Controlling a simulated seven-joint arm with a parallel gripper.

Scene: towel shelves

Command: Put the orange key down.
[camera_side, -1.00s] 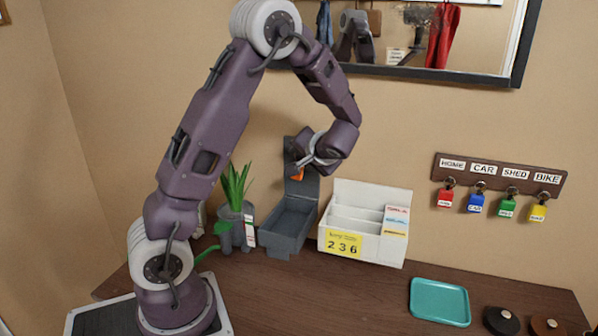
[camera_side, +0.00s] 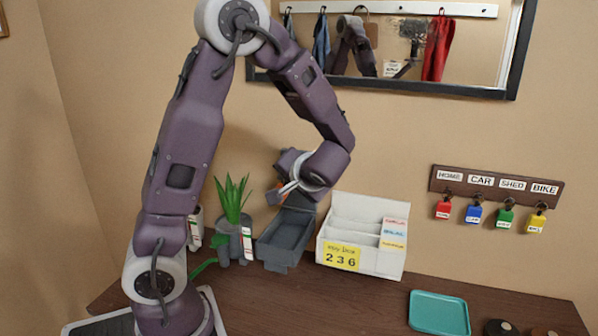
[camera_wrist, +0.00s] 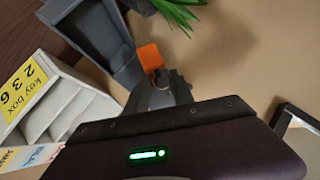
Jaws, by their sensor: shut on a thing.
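The orange key (camera_side: 274,197) hangs at the tip of my gripper (camera_side: 286,188), in the air above the open grey box and partly hidden behind the gripper in the side view. In the wrist view, the flat orange tag (camera_wrist: 150,57) sticks out past the fingertips (camera_wrist: 160,80), which are shut on it. The grey box (camera_side: 284,243) stands on the desk below, left of the white organiser. The key's metal part is not clearly visible.
The white organiser (camera_side: 345,233) carries a yellow "key box 236" label. A potted plant (camera_side: 232,200) stands left of the grey box. A rack (camera_side: 497,185) on the wall holds red, blue, green and yellow keys. A teal tray (camera_side: 439,312) lies at the right; desk space before the organiser is clear.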

